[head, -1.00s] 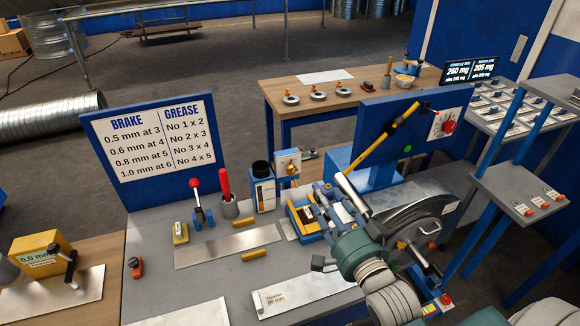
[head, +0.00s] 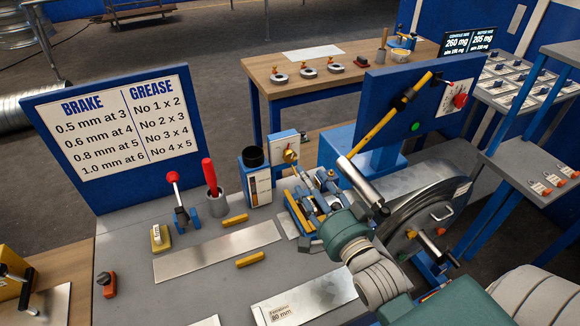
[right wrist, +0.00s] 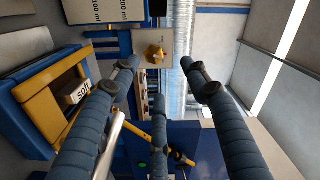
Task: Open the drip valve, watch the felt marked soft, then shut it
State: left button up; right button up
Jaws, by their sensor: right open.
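The drip valve (head: 290,156) is a small brass knob on a pale box behind the blue oil reservoir (head: 257,180). The brass knob also shows in the right wrist view (right wrist: 153,52), beyond and between the fingertips. My right gripper (head: 308,186) is open and empty, its fingers pointing at the knob from the near right, seemingly short of touching it. In the right wrist view its fingers (right wrist: 160,75) are spread. The felt marked soft (right wrist: 82,93) sits in a yellow frame on a blue block at left there; in the head view my fingers partly hide that block. My left gripper is out of view.
A blue panel (head: 385,110) with a yellow-handled rod rises right of my gripper, above a large grey wheel (head: 445,215). A red-handled tool in a cup (head: 215,200) and a red-knobbed lever (head: 178,205) stand left. Metal strips lie on the bench (head: 130,240).

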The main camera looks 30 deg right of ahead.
aim_at(291, 159)
jog(key=w, duration=0.3)
jog(key=w+p, duration=0.1)
jog(key=w, duration=0.2)
jog(key=w+f, duration=0.1)
jog(key=w, duration=0.2)
jog(key=shift+w+d+p, duration=0.3)
jog(key=shift+p, duration=0.05)
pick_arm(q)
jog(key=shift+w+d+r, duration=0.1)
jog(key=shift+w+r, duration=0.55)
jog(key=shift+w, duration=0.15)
pick_arm(e)
jog(key=shift+w+f, duration=0.1)
jog(key=shift+w, duration=0.55)
grip_shut()
